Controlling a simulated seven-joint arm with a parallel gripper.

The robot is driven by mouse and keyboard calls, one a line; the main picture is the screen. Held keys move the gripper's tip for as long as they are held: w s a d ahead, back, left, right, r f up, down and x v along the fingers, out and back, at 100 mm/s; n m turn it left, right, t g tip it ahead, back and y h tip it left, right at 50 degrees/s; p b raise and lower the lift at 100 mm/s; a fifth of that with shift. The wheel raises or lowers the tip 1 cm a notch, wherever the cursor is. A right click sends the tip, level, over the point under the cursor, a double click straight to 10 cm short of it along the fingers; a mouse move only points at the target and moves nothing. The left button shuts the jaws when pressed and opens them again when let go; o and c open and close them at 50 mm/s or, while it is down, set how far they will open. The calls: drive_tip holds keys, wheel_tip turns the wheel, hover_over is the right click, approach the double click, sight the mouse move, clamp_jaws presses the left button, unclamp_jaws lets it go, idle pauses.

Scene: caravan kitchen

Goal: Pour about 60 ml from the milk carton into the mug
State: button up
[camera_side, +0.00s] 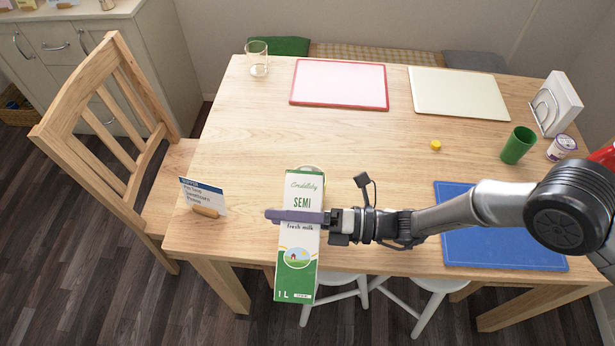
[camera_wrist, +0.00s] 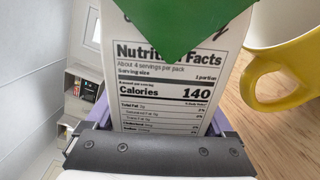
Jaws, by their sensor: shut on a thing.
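The milk carton (camera_side: 297,255) is green and white, marked SEMI fresh milk. My gripper (camera_side: 295,216) is shut on its middle, one purple finger across the front. The carton is strongly tilted, its top toward the far side of the table and its base toward the camera, past the front edge. In the wrist view its nutrition panel (camera_wrist: 165,85) and green top fill the middle. The yellow mug (camera_wrist: 278,82), pale inside, stands right of the carton's top there. In the side view the carton hides nearly all of it. I see no milk stream; the spout is hidden.
A small card in a wooden holder (camera_side: 205,212) stands left of the carton. A blue mat (camera_side: 490,248) lies under my arm. A green cup (camera_side: 518,145), yellow cap (camera_side: 436,145), tub (camera_side: 561,147) and napkin holder (camera_side: 557,104) are right. The table's middle is clear.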

drive_tip(key=shift+w+r+m, duration=0.4)
drive_tip(key=shift+r+m, duration=0.25)
drive_tip(key=shift+m, duration=0.35)
drive_tip(key=shift+r+m, duration=0.65)
drive_tip(key=shift+m, duration=0.25)
drive_tip(key=shift+w+m, duration=0.15)
drive_tip(key=shift+m, duration=0.65)
drive_tip(key=shift+s, duration=0.7)
idle(0.4)
